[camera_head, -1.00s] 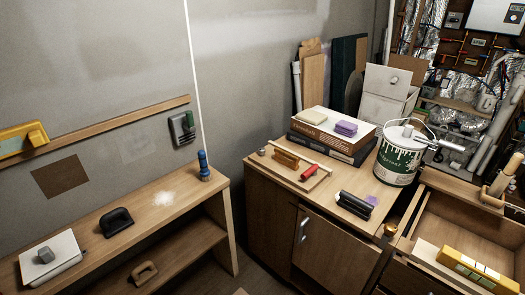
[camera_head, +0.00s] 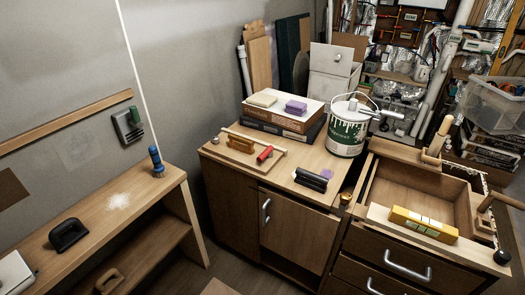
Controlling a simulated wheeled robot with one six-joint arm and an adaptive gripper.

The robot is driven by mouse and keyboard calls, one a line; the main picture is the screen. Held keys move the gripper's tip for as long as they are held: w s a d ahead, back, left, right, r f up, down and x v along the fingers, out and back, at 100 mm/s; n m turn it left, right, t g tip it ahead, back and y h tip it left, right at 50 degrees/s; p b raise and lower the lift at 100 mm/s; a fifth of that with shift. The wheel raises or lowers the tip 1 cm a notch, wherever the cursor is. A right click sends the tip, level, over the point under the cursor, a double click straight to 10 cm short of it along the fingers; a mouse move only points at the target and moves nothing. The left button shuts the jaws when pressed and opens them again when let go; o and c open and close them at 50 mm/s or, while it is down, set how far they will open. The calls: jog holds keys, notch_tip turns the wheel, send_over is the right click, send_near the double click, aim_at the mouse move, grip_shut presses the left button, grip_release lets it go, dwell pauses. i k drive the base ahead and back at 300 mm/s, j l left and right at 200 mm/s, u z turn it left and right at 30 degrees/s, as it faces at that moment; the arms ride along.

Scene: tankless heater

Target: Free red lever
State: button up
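A small red handle-like piece (camera_head: 265,154) lies at the right end of a wooden board with a bar (camera_head: 240,146) on top of the low cabinet (camera_head: 225,161). I cannot tell whether it is the red lever, or what holds it. At the top right, a panel of pipes and wires (camera_head: 411,16) shows red and blue lines. No red lever can be made out there at this size. My gripper is not in view.
A green paint can (camera_head: 346,130) and stacked boxes (camera_head: 285,116) stand on the cabinet. An open drawer (camera_head: 470,205) with a yellow box (camera_head: 423,224) across its front is at right. A shelf bench (camera_head: 95,221) stands at left. A clear bin (camera_head: 496,104) sits at far right.

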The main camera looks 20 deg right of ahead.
aim_at(268, 153)
jog(key=i+j, duration=0.8)
jog(key=i+l+z, duration=0.05)
jog(key=i, duration=0.05)
